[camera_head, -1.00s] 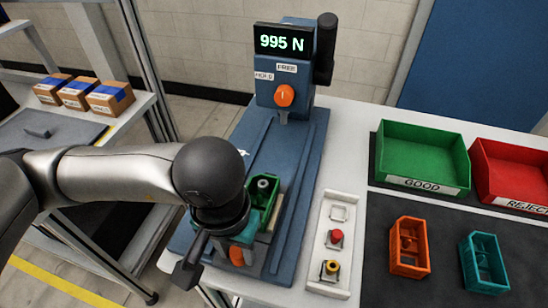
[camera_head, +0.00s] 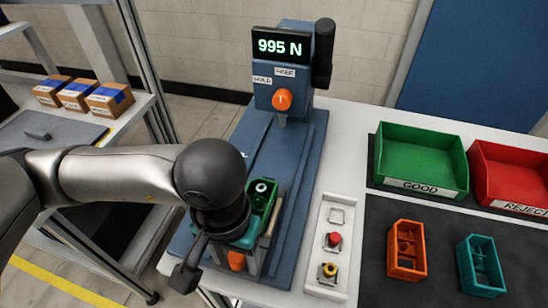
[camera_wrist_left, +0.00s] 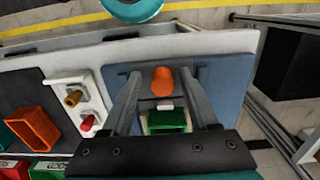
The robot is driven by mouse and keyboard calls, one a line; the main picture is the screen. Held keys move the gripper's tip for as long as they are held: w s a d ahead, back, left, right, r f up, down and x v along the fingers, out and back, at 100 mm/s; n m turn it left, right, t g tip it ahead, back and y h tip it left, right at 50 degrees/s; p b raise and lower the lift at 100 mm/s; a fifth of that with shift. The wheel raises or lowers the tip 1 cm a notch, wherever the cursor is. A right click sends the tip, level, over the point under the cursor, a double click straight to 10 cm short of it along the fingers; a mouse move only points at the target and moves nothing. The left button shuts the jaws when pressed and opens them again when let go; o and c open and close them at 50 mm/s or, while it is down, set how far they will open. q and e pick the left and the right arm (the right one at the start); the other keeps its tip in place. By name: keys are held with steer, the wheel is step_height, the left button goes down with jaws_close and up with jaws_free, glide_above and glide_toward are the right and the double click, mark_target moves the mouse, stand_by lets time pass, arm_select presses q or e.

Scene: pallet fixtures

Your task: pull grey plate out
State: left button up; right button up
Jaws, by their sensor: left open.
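The press (camera_head: 282,120) stands on the white table, with its green part (camera_head: 262,190) near the front of its base. An orange knob (camera_head: 236,261) sits at the front of the base, and it also shows in the wrist view (camera_wrist_left: 162,80). A small light grey piece (camera_wrist_left: 165,103) lies between the knob and the green part (camera_wrist_left: 167,122); I cannot tell whether it is the grey plate, most of which is hidden. My left gripper (camera_wrist_left: 162,72) is open, its fingers on either side of the knob with gaps showing. In the head view my wrist covers much of the fixture. My right gripper is out of view.
The press display (camera_head: 280,46) reads 995 N. A control panel (camera_head: 327,250) stands right of the press. Beyond it are an orange part (camera_head: 407,250), a teal part (camera_head: 482,266), a green GOOD bin (camera_head: 420,158) and a red REJECT bin (camera_head: 510,172). Boxes (camera_head: 75,95) stand on the left shelf.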

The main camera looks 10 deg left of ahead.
arm_select(q)
steer(key=shift+r, duration=0.65)
step_height(320, 180, up, 2)
steer(key=shift+a+r+p, duration=0.1)
steer(key=shift+p, duration=1)
step_height(320, 180, up, 3)
steer(key=p, duration=0.2)
steer(key=shift+p, duration=0.35)
steer(key=shift+w, duration=0.1)
